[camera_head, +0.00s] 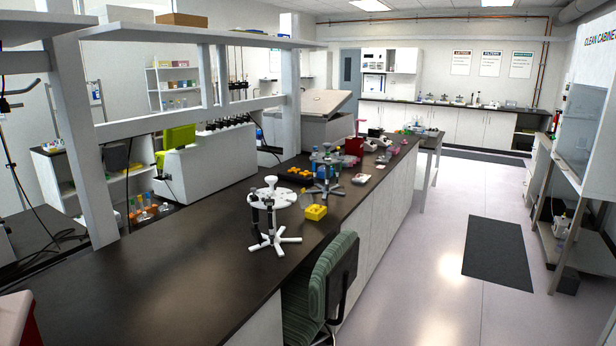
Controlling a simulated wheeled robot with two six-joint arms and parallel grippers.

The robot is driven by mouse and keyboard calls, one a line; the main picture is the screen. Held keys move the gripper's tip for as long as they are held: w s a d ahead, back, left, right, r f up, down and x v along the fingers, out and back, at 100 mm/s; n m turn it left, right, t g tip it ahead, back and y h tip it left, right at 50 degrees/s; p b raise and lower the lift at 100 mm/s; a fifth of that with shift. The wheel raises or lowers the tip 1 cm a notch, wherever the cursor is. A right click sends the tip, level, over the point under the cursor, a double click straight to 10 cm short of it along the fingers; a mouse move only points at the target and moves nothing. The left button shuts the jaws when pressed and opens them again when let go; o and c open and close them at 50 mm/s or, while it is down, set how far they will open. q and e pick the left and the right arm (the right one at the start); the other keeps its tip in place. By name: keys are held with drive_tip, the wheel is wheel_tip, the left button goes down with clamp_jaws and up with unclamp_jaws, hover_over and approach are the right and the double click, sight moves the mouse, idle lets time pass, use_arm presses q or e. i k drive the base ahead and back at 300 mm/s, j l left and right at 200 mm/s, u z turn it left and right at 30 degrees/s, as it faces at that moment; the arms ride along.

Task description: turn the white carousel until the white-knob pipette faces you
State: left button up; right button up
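The white carousel (286,240) stands upright on the dark bench, with a round white top plate with holes and a star-shaped white foot. Dark pipettes (269,216) hang from the near-left side of its plate. Small knobs show above the plate, one of them pale, but they are too small to tell which pipette has the white knob. Neither of my grippers is in view, and nothing is seen touching the carousel.
A blue-topped carousel (325,160) stands behind the white one. A yellow block (316,212) sits close to its right. A green striped chair (333,280) is at the bench's front edge. The bench (150,265) is clear at left.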

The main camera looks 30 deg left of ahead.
sight(280, 195)
drive_tip(key=i+u, duration=0.1)
drive_tip(key=i, duration=1.25)
